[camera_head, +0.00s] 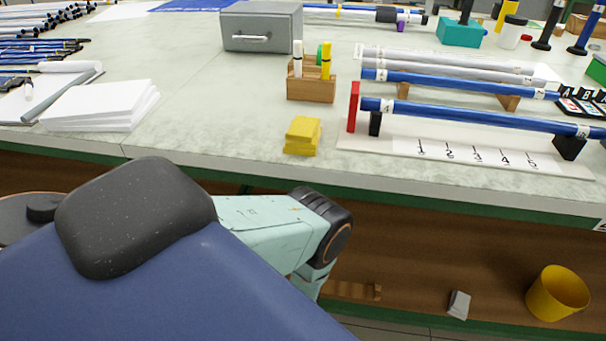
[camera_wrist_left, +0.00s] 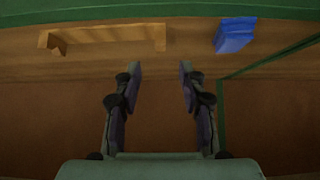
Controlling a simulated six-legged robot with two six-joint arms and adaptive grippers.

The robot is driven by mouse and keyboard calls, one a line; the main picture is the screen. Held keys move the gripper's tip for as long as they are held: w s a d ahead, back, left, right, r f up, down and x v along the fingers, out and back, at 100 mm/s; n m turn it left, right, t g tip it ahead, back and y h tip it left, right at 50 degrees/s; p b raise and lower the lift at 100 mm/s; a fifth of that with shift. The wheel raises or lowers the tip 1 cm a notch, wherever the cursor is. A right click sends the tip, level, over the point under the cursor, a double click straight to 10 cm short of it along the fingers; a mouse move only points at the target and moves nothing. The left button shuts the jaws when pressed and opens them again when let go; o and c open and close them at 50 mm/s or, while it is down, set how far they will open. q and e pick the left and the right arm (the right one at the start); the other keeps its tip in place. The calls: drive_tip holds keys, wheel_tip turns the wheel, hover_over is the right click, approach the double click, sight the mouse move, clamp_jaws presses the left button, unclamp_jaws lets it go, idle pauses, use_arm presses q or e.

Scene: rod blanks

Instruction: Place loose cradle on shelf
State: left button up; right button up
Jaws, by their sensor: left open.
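A wooden cradle (camera_wrist_left: 105,36), a long bar with a raised block at each end, lies on the brown lower shelf (camera_wrist_left: 270,110) in the left wrist view, toward the upper left. A wooden piece that looks like the same cradle (camera_head: 352,290) shows in the head view beside my left arm, partly hidden by it. My left gripper (camera_wrist_left: 160,70) is open and empty over the shelf. The cradle is ahead of its fingertips and to the left, apart from them. In the head view my left gripper is hidden below the arm. My right gripper is in neither view.
A blue block (camera_wrist_left: 235,35) lies right of the cradle. A yellow bin (camera_head: 557,295) and a small grey block (camera_head: 459,304) are on the lower shelf. A rod rack (camera_head: 375,145) and yellow blocks (camera_head: 302,136) are on the table.

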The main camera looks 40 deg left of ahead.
use_arm(q)
drive_tip(key=s+d+r+m+g+h, duration=0.2)
drive_tip(key=s+d+r+m+g, duration=0.1)
drive_tip(key=s+r, duration=0.7)
drive_tip(key=s+d+r+m+g+h, duration=0.2)
drive_tip(key=s+d+r+m+g, duration=0.1)
drive_tip(key=s+r, duration=0.7)
drive_tip(key=d+g, duration=0.1)
drive_tip(key=d, duration=0.1)
drive_tip(key=shift+d+r+g+h, duration=0.3)
drive_tip(key=shift+d+g+h, duration=0.1)
wheel_tip(320, 180, up, 6)
drive_tip(key=p, duration=0.6)
